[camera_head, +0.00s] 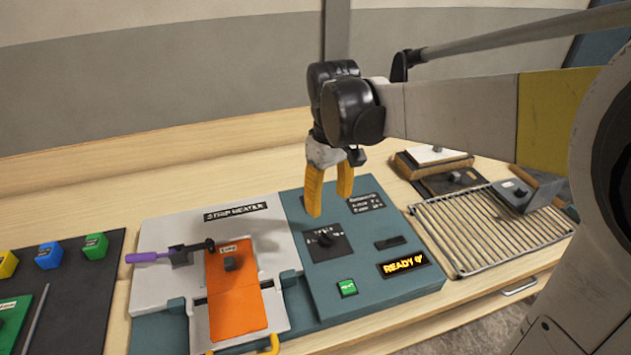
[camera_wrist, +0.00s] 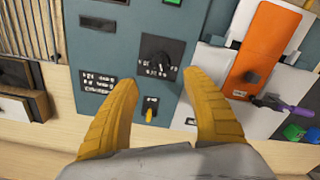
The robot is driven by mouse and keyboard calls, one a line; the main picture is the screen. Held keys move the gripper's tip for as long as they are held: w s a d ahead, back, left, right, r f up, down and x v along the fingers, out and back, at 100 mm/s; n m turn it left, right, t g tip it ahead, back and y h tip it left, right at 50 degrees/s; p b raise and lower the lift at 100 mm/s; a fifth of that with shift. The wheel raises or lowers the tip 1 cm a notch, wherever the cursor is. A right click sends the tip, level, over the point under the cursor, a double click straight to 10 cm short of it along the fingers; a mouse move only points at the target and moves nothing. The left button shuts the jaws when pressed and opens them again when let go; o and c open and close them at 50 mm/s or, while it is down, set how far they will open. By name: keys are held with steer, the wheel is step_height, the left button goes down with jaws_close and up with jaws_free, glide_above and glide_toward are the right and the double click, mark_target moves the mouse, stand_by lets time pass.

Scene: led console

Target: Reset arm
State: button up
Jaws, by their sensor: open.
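My gripper (camera_head: 328,192) has two yellow fingers and hangs pointing down above the teal control panel of the strip heater console. Its fingers are apart with nothing between them; they also show in the wrist view (camera_wrist: 160,78). A green button (camera_head: 347,288) and a display reading READY (camera_head: 404,264) are near the panel's front. In the wrist view a small yellow switch (camera_wrist: 150,110) lies between the fingers' line, on the panel.
Left of the panel is the grey heater bed with an orange plate (camera_head: 236,299) and a purple-handled lever (camera_head: 146,257). A black mat with coloured blocks (camera_head: 50,255) lies far left. A wire rack (camera_head: 487,228) and a grey box (camera_head: 526,188) stand at right.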

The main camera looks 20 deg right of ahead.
stand_by(0.3)
steer(key=s+m+t, duration=0.4)
steer(key=s+t, duration=0.3)
steer(key=s, duration=0.5)
steer(key=shift+s+r+m, duration=0.2)
steer(key=shift+s+m, duration=0.1)
steer(key=shift+s, duration=0.05)
steer(key=shift+c, duration=0.5)
stand_by(1.0)
